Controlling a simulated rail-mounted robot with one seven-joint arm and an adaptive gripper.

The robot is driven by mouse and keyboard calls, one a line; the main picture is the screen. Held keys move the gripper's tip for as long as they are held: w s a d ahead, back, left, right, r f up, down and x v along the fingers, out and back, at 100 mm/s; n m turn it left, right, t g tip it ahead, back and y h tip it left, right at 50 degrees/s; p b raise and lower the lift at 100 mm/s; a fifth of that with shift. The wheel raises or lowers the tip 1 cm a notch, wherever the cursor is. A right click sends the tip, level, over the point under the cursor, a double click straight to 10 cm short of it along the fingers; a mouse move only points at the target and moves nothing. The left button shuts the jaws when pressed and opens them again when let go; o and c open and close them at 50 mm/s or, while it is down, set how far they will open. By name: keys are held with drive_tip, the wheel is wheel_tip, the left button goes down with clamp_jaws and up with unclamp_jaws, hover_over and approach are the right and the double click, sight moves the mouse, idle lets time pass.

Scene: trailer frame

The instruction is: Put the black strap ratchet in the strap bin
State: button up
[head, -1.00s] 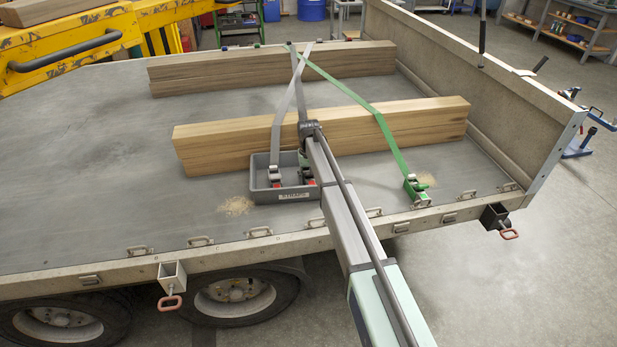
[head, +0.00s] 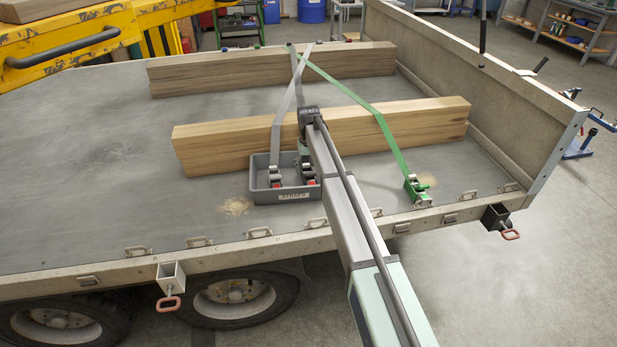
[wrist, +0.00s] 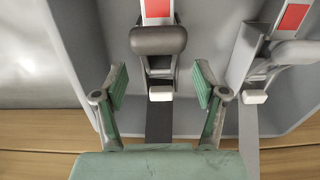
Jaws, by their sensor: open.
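The grey strap bin (head: 263,198), labelled "STRAPS", stands on the trailer deck by the near timber stack. The black strap ratchet (head: 308,173) sits inside its right part. In the wrist view, this ratchet (wrist: 158,42) has a dark rounded handle and a red patch, and its black strap (wrist: 158,122) runs down the picture. A second ratchet (head: 275,177) on a grey strap lies inside the bin to the left; it shows at the right of the wrist view (wrist: 285,55). My gripper (wrist: 159,76) is open and empty, above the bin; the arm partly hides it in the head view.
A green ratchet (head: 416,190) on a green strap lies on the deck near the edge. Timber stacks (head: 225,145) (head: 200,75) lie across the deck. The headboard (head: 465,105) rises at right. The deck's left part is clear.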

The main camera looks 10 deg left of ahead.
wheel_tip(320, 180, up, 7)
drive_tip(key=b, duration=0.1)
idle(0.4)
